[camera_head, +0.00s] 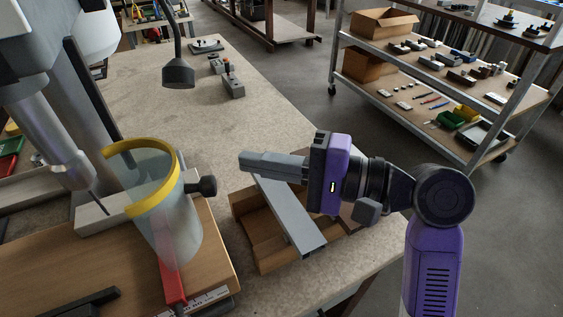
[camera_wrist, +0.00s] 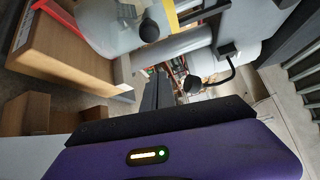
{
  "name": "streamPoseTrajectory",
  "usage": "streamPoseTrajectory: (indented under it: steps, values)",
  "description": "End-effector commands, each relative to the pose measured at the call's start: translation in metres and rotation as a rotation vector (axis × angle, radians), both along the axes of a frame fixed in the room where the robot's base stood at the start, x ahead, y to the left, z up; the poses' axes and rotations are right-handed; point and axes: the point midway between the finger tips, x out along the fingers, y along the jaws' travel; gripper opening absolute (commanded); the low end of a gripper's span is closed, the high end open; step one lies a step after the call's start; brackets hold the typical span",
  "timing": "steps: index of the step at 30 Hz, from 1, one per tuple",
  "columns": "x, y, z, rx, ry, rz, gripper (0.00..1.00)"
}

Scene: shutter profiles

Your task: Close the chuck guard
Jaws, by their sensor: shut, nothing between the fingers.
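The chuck guard (camera_head: 178,222) is a clear curved shield with a yellow rim (camera_head: 139,152) and a black knob (camera_head: 203,186) on its right side. It stands beside the chuck and drill bit (camera_head: 98,201), to their right; the bit shows outside it. In the wrist view the clear shield (camera_wrist: 105,28) is at upper left, with its knob (camera_wrist: 152,34) and part of the yellow rim. My gripper (camera_head: 243,161) is shut and empty, pointing left. Its tips are right of the knob and a little higher in the picture, apart from it. The fingers also show in the wrist view (camera_wrist: 158,90).
A cardboard box (camera_head: 262,232) with a grey profile (camera_head: 288,217) across it is below my gripper. A lamp head (camera_head: 179,74) hangs behind the guard. The bench behind is mostly clear.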

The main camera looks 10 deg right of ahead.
Motion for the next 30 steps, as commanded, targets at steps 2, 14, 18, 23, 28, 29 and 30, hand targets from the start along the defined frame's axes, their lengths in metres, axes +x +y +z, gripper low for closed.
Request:
streamPoseTrajectory:
  steps: [2, 14, 18, 23, 28, 29, 30]
  values:
    - [0.007, 0.015, 0.000, 0.000, 0.000, 0.003, 0.00]
    - [-0.014, 0.040, 0.003, 0.000, 0.000, -0.002, 0.00]
    - [-0.020, 0.041, 0.004, 0.000, 0.000, -0.002, 0.00]
    - [-0.021, 0.041, 0.004, -0.001, -0.001, -0.002, 0.00]
    - [-0.021, 0.041, 0.004, 0.000, 0.000, -0.002, 0.00]
    - [-0.020, 0.041, 0.004, 0.000, 0.000, -0.002, 0.00]
    - [-0.020, 0.042, 0.004, -0.001, 0.000, -0.004, 0.00]
